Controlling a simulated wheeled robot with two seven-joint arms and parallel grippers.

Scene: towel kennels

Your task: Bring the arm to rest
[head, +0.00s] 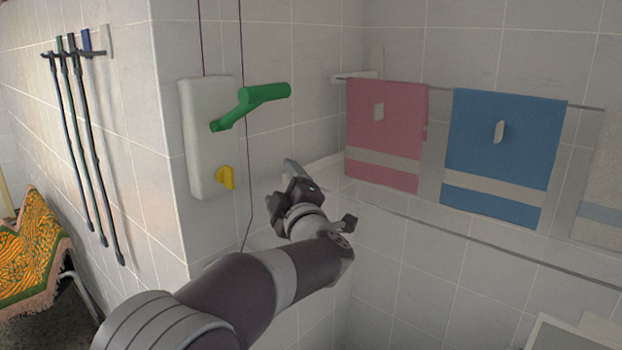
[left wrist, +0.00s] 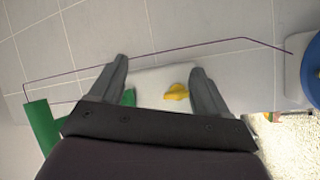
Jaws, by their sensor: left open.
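My left arm reaches up from the bottom of the head view. Its gripper (head: 298,190) is near the wall corner, to the right of a white wall box with a green lever (head: 262,95) and a yellow knob (head: 226,178). In the left wrist view the two grey fingers (left wrist: 160,68) stand apart with nothing between them. The white box (left wrist: 150,82), the yellow knob (left wrist: 175,92) and part of the green lever (left wrist: 42,125) show beyond them. My right gripper is not in view.
A pink towel (head: 385,130) and a blue towel (head: 503,145) hang from a rail at the right. A patterned cloth (head: 30,255) lies at the far left. A thin cord (head: 246,140) runs down by the box.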

